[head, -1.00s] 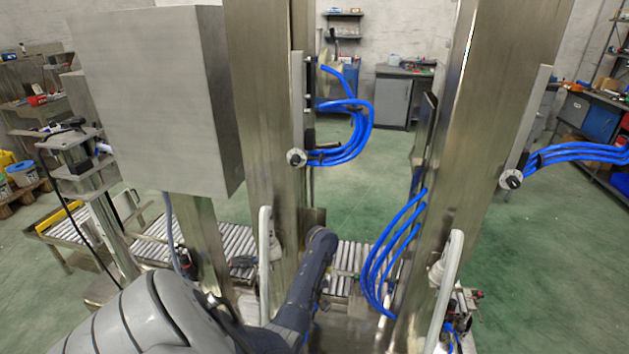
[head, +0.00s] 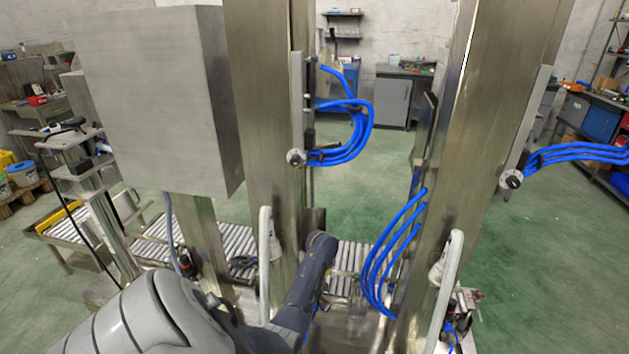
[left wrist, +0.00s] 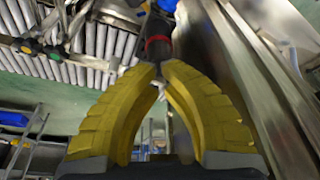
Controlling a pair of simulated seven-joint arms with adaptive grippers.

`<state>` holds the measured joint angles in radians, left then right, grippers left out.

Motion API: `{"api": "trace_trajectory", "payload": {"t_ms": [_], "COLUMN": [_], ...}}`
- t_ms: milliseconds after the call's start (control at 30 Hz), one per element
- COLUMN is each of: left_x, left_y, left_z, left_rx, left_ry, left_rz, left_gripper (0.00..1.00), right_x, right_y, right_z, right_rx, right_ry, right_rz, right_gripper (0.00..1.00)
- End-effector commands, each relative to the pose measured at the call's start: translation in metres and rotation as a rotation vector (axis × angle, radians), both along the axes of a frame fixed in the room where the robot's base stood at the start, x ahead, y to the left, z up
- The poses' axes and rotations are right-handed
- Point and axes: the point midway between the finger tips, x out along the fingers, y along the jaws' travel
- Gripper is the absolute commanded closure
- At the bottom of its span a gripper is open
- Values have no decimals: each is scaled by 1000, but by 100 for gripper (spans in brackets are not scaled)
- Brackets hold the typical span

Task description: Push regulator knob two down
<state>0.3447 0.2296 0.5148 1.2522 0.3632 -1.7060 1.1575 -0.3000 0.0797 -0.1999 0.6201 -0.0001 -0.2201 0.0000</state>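In the left wrist view, a dark knob-like part with a red ring (left wrist: 158,44) stands just beyond the fingertips of my left gripper (left wrist: 159,69). The yellow fingers are bowed and their tips are close together, with a narrow gap. I cannot tell whether they touch or hold the part. In the head view my left arm reaches between the steel columns, and its gripper is hidden there. A dark regulator with a red mark (head: 185,263) sits low by the left post. I cannot tell which regulator is number two. My right gripper is not in view.
Steel columns (head: 262,130) and (head: 475,150) stand close to my left arm. Blue hoses (head: 375,265) hang between them. White handles (head: 265,255) and (head: 447,280) stick out in front. A roller conveyor (head: 210,232) lies low behind; a steel cabinet (head: 145,100) is at left.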

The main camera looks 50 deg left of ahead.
Motion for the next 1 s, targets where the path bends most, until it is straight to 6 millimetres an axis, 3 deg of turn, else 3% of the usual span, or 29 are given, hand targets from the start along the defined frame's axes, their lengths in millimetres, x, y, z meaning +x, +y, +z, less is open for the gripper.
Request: {"api": "trace_trajectory", "payload": {"t_ms": [1000], "left_x": [0], "left_y": [0], "left_z": [-16], "left_rx": [0], "left_ry": [0], "left_rz": [1], "left_gripper": [100], "right_x": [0], "right_y": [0], "right_z": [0], "right_rx": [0], "right_ry": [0], "right_rz": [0], "right_gripper": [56]}}
